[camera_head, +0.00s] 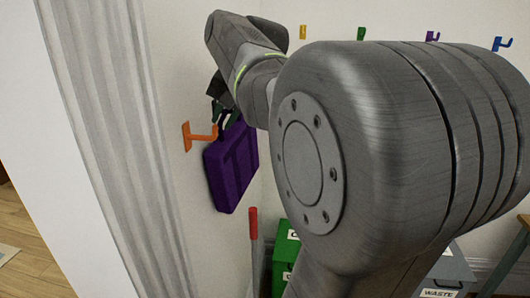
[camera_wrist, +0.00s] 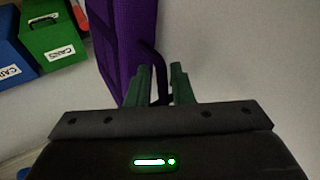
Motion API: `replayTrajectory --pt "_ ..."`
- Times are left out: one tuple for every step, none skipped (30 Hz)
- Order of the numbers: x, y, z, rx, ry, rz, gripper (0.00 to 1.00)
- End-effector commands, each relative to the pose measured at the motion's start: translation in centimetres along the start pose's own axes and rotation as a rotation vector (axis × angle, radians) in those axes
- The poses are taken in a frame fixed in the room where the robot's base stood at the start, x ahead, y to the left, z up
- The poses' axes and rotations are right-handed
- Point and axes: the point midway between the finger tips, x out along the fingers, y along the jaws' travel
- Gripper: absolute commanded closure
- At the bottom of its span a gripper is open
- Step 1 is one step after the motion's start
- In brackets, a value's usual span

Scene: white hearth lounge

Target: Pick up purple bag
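The purple bag (camera_head: 231,167) is by the wall in the head view, just right of and below the orange hook (camera_head: 203,136). Its top meets the hook's end, but I cannot tell whether the handle rests on it. My gripper (camera_head: 224,112) is at the top of the bag, partly hidden by my arm. In the wrist view the purple bag (camera_wrist: 118,40) fills the upper middle. Its dark handle (camera_wrist: 150,58) runs down between the two green fingers of my gripper (camera_wrist: 163,78). The fingers stand apart, with a gap around the handle.
Yellow (camera_head: 303,32), green (camera_head: 361,34), purple (camera_head: 432,37) and blue (camera_head: 502,43) hooks line the back wall. A green bin (camera_head: 285,250) and a grey waste bin (camera_head: 447,270) stand below. A red-topped pole (camera_head: 253,225) stands near the bag. A blue bin (camera_wrist: 14,55) shows in the wrist view.

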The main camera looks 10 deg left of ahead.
Motion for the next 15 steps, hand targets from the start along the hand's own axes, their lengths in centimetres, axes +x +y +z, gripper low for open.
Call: replayTrajectory --pt "0.61 -0.03 0.05 0.0 -0.003 0.001 0.8" --pt "0.89 -0.03 0.04 0.0 -0.002 0.001 0.8" --pt "1.17 -0.02 0.04 0.0 -0.001 0.001 0.8" --pt "1.32 -0.01 0.04 -0.001 -0.001 0.001 0.8" --pt "1.42 -0.01 0.04 -0.001 0.0 0.001 0.8" --pt "1.49 0.0 0.03 -0.001 0.0 0.0 0.8" --pt "1.51 0.0 0.03 -0.001 0.0 0.0 0.8" --pt "1.51 0.0 0.03 -0.001 0.001 0.0 0.8" --pt "1.5 0.01 0.04 -0.001 0.001 0.0 0.8" --pt "1.49 0.01 0.04 -0.001 0.001 0.0 0.8" --pt "1.49 0.01 0.04 -0.001 0.001 0.0 0.8" --pt "1.48 0.01 0.04 -0.001 0.001 0.0 0.86" --pt "1.48 0.01 0.04 -0.001 0.0 0.0 0.92" --pt "1.48 0.01 0.04 -0.001 0.0 0.0 0.97" --pt "1.48 0.01 0.04 -0.001 0.0 0.0 1.0"
